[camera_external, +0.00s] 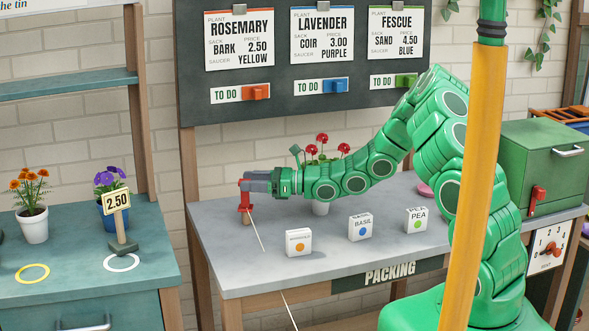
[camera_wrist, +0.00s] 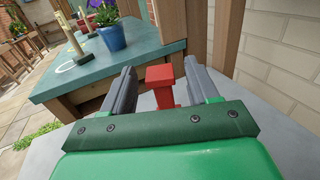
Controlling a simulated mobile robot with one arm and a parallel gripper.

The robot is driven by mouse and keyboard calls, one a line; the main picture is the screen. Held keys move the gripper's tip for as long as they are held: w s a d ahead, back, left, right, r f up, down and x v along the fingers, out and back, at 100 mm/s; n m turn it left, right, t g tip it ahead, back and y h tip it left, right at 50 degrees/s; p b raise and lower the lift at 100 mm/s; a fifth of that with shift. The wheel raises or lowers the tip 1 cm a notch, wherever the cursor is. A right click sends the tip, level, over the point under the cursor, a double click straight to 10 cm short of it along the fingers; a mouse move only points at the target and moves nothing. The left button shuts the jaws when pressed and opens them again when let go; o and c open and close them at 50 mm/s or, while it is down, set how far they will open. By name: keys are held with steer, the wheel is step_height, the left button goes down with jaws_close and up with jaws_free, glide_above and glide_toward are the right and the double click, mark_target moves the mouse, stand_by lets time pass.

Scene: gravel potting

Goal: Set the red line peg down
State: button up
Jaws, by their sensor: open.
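The red line peg (camera_external: 245,197) is upright at the left end of the grey packing table (camera_external: 330,262), with its lower tip at or very near the tabletop. A thin pale line runs from it toward the table's front. My gripper (camera_external: 254,184) is at the peg's top, reaching in level from the right. In the wrist view the red peg (camera_wrist: 162,84) stands between the two grey fingers of my gripper (camera_wrist: 163,82), with a gap showing on each side. The fingers are open. The peg's lower part is hidden there by my gripper's body.
Three small seed boxes, orange-dotted (camera_external: 298,242), basil (camera_external: 361,227) and pea (camera_external: 416,220), stand on the table. A red-flowered pot (camera_external: 321,208) is behind my arm. The teal bench (camera_external: 70,275) stands left, across a gap. A yellow pole (camera_external: 474,190) crosses the foreground.

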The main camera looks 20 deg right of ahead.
steer(key=v, duration=0.8)
